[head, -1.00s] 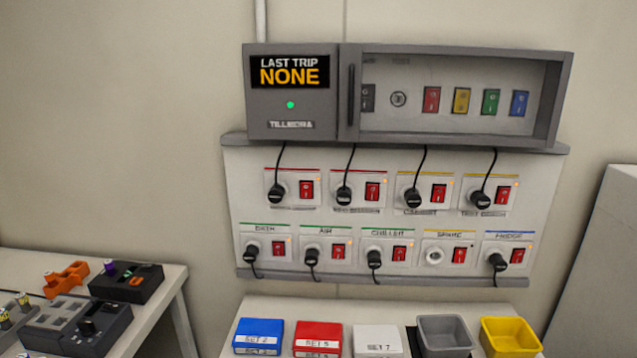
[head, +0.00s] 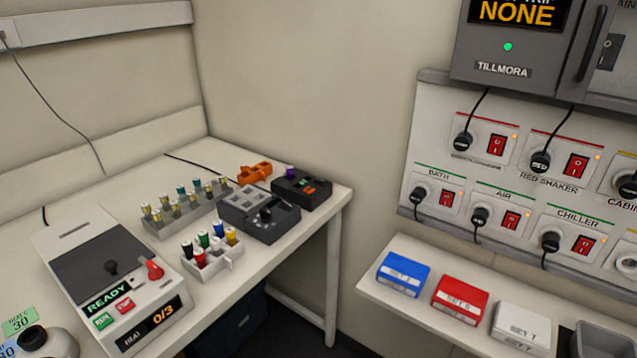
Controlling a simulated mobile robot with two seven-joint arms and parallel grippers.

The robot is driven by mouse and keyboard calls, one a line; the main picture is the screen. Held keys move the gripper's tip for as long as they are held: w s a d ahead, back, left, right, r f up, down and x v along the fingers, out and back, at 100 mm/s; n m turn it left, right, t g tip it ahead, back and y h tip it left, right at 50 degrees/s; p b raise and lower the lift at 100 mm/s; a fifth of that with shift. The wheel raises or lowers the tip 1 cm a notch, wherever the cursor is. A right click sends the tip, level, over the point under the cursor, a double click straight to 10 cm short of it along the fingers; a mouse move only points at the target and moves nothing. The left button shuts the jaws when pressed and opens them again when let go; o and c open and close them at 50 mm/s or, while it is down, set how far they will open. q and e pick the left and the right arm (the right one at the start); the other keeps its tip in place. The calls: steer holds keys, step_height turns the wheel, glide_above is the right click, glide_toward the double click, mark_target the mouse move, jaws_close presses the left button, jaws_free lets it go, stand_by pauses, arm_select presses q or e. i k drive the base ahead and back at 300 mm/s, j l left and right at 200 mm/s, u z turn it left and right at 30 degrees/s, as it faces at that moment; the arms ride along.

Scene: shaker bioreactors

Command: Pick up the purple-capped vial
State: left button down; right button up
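A small purple cap (head: 291,172) shows at the back left of a black device (head: 302,189) near the far right end of the left table. It stands up from the device; the vial body below it is too small or hidden to make out. Neither of my grippers is in the head view.
On the left table (head: 125,190) are a grey rack (head: 188,215) of vials, a white rack (head: 215,265) with several coloured caps, a grey device (head: 258,215), an orange holder (head: 254,173) and a READY machine (head: 112,280). Coloured boxes (head: 403,275) line a shelf at right.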

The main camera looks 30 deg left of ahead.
mark_target(289, 169)
steer(key=i+u, duration=0.2)
steer(key=u, duration=0.25)
steer(key=i+l+u, duration=0.15)
steer(key=u, duration=0.3)
steer(key=i+l+u, duration=0.1)
steer(key=u, duration=0.35)
